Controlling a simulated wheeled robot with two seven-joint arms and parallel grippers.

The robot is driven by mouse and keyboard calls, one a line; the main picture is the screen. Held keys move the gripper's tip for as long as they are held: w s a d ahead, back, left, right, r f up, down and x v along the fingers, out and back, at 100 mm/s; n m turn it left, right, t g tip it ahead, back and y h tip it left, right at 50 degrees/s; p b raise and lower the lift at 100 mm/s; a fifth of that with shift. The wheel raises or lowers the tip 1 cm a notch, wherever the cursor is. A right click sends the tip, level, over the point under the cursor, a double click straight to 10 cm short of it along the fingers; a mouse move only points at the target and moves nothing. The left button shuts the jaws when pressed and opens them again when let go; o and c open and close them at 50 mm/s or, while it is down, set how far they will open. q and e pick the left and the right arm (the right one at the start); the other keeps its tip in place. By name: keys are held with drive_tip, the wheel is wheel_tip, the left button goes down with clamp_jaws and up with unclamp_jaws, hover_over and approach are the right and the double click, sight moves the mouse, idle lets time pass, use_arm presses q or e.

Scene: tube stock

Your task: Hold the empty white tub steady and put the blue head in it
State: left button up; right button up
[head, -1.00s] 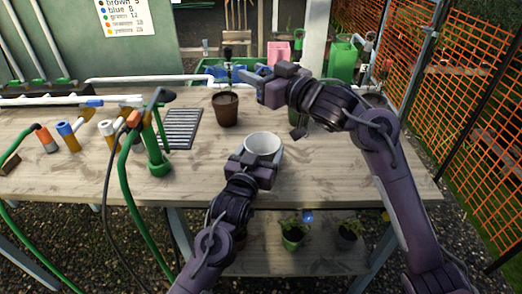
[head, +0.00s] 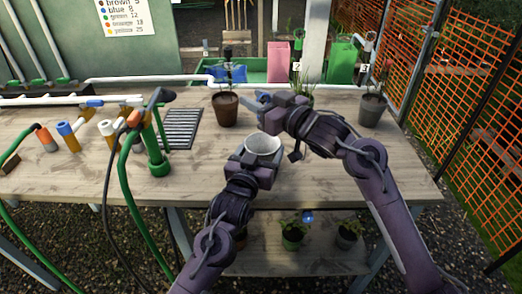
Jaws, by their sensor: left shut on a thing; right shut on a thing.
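The white tub (head: 264,142) stands upright on the wooden table near its front edge, with its open mouth facing up. My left gripper (head: 250,160) is at the near side of the tub and shut on its wall; the fingertips are partly hidden. My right gripper (head: 264,104) is above and behind the tub, near the brown pot. It is shut on a small bluish piece (head: 262,96), which looks like the blue head but is mostly hidden by the gripper. The piece is apart from the tub.
A brown pot (head: 226,110) and a grey pot (head: 373,110) stand behind the tub. A black slatted mat (head: 181,128) and pipes with coloured ends lie to the left. A green upright pipe fitting (head: 158,160) stands nearby.

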wheel_tip(320, 180, down, 6)
drive_tip(key=shift+f, duration=0.25)
idle(0.5)
drive_tip(key=o, duration=1)
drive_tip(key=shift+o, duration=0.2)
drive_tip(key=shift+s+d, duration=0.1)
drive_tip(key=v, duration=1.1)
drive_tip(key=shift+s+d, duration=0.25)
drive_tip(key=shift+s, duration=0.05)
use_arm(q)
drive_tip(key=o, duration=1.1)
drive_tip(key=shift+c, duration=0.2)
